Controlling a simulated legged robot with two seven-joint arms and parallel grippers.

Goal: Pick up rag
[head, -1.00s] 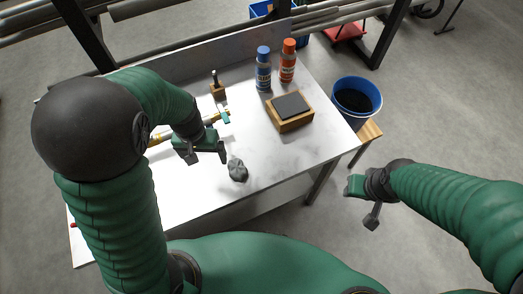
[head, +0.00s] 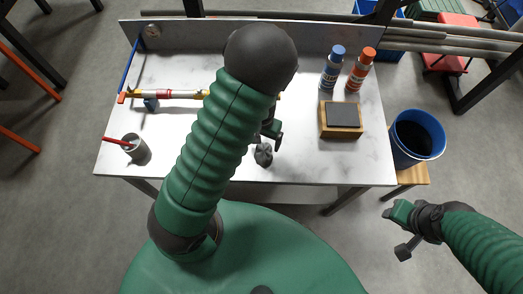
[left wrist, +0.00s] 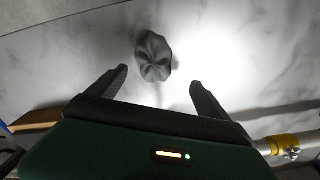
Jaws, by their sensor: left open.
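The rag (head: 263,154) is a small dark grey crumpled lump on the white marbled table, near its front edge. In the left wrist view the rag (left wrist: 153,56) lies beyond the fingertips, roughly between their lines and a little nearer the left finger. My left gripper (left wrist: 158,78) is open and empty, with its fingers apart. In the head view my left gripper (head: 271,132) is just above the rag in the picture, partly hidden by my own arm. My right gripper (head: 398,229) hangs over the floor, right of the table, away from the rag; its jaw opening is unclear.
A wooden block with a dark top (head: 341,118), a blue bottle (head: 332,70) and an orange bottle (head: 360,70) stand on the right of the table. A cup with a red stick (head: 136,149) stands front left. A blue bin (head: 416,139) stands beyond the right edge.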

